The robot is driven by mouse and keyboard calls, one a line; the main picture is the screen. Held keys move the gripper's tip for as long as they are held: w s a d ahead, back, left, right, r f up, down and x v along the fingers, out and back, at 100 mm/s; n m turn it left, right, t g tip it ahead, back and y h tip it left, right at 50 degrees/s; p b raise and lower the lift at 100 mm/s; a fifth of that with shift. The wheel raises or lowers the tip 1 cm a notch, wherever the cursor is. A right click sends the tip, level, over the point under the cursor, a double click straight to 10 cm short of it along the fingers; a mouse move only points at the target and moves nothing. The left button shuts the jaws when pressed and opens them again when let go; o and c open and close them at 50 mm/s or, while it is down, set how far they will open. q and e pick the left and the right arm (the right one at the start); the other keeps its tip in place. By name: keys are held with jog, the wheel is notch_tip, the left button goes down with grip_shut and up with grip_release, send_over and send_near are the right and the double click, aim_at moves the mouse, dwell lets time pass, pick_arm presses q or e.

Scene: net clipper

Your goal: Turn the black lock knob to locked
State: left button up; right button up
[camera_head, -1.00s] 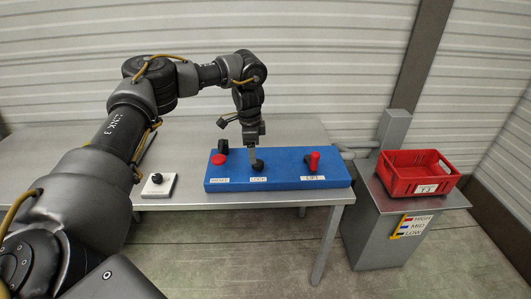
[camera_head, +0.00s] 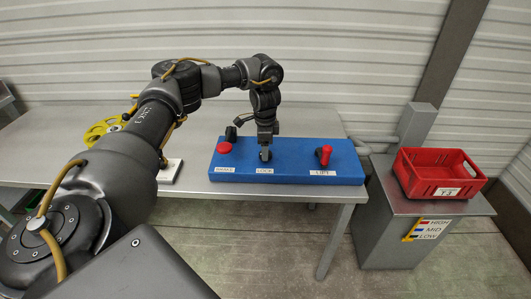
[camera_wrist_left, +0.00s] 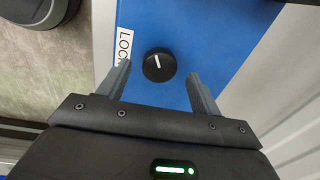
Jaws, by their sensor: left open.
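The black lock knob (camera_wrist_left: 158,65) is on a blue panel (camera_head: 310,148) beside a white LOCK label (camera_head: 264,170). In the left wrist view, its white pointer line lies slightly slanted from upper left to lower right. My left gripper (camera_head: 265,153) points down at the knob. In the left wrist view, its open fingers (camera_wrist_left: 158,75) stand on either side of the knob, with gaps visible on both sides. In the head view the fingers mostly hide the knob. My right gripper is not in view.
The panel also carries a red button (camera_head: 224,147) at left, a black knob (camera_head: 231,133) behind it, and a red lever (camera_head: 325,153) at right. A red crate (camera_head: 437,176) stands on a grey stand to the right. A yellow object (camera_head: 102,130) lies at left.

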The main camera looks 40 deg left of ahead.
pick_arm(q)
jog(key=shift+f, duration=1.15)
jog(key=c, duration=1)
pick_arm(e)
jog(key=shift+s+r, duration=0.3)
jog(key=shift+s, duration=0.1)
